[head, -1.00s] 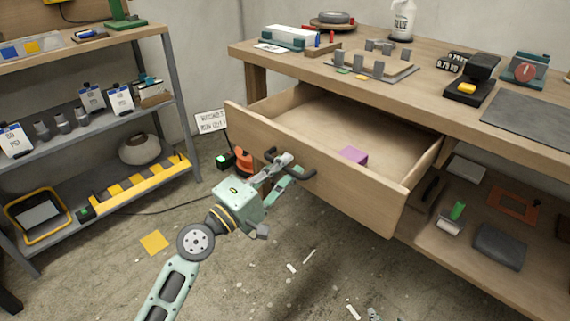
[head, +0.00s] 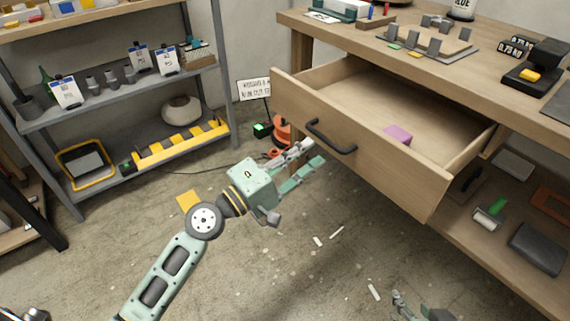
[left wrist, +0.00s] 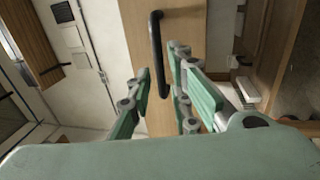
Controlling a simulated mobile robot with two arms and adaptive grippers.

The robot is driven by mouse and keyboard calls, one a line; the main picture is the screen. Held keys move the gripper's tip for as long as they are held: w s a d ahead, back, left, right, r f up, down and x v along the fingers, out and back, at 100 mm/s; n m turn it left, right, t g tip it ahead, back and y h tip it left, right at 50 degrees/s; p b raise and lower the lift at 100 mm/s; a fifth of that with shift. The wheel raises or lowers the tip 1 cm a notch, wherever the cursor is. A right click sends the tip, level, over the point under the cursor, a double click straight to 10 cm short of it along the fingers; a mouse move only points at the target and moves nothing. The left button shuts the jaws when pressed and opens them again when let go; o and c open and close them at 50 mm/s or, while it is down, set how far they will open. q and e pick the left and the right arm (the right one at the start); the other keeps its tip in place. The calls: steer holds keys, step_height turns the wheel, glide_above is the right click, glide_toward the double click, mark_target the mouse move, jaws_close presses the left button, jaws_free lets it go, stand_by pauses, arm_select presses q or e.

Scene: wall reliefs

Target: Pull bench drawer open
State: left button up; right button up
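The bench drawer (head: 370,158) stands pulled out from under the wooden bench top, with a purple block (head: 397,134) inside. Its black bar handle (head: 331,137) is on the drawer front. The handle also shows in the left wrist view (left wrist: 158,50), ahead of the fingers. My left gripper (head: 307,156) is beside and just below the handle, apart from it.
The bench top (head: 470,75) carries a grey fixture, a black device and other items. A grey shelf rack (head: 115,105) stands at the left. An orange reel (head: 283,130) and a sign (head: 256,90) are behind the gripper. The floor in front is mostly clear, with small scraps.

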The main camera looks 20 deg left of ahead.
arm_select(q)
steer(key=v, duration=0.6)
stand_by(0.3)
